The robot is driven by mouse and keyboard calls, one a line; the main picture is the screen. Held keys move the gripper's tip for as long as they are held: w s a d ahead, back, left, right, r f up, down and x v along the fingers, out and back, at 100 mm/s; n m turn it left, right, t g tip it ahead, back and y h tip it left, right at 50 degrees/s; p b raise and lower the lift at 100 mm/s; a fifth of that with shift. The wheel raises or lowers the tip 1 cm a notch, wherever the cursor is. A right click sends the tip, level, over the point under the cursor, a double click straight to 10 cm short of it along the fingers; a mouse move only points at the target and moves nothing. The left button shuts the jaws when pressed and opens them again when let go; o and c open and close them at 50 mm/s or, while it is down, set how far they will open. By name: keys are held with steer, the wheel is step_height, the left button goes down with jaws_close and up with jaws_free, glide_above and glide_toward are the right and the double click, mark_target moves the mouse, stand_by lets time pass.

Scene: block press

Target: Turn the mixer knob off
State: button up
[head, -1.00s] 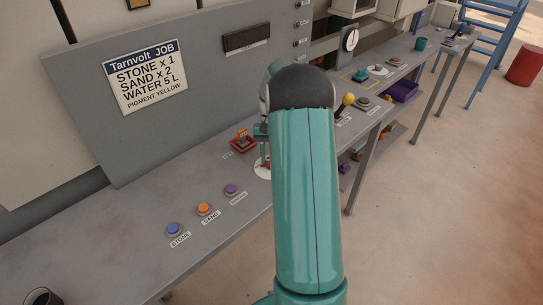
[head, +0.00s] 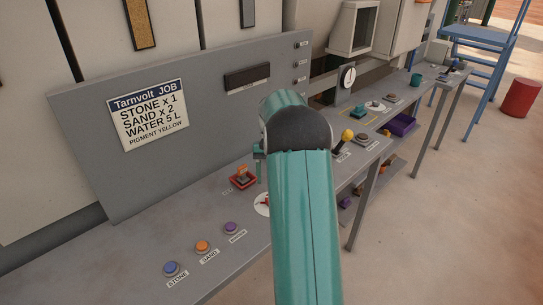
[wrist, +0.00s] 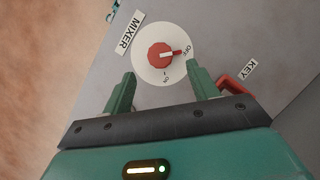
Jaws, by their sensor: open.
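The mixer knob (wrist: 160,56) is a red knob on a round white dial (wrist: 148,74) marked OFF and ON, beside a MIXER label. Its pale pointer mark faces the OFF text, at the right of the dial in the wrist view. In the head view the dial (head: 261,205) is partly hidden by my arm. My gripper (wrist: 162,72) is open and empty. Its two green fingers are spread to either side of the dial's lower part in the wrist view, apart from the knob. In the head view the gripper shows above the bench, near the dial.
A red key switch housing (head: 243,178) is close to the dial, near one finger in the wrist view. Stone (head: 171,268), sand (head: 202,246) and purple (head: 230,228) buttons lie nearer. A yellow-topped lever (head: 347,135) stands beyond my arm.

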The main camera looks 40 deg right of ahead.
steer(key=v, duration=0.7)
steer(key=shift+r, duration=0.3)
steer(key=shift+w+d, duration=0.1)
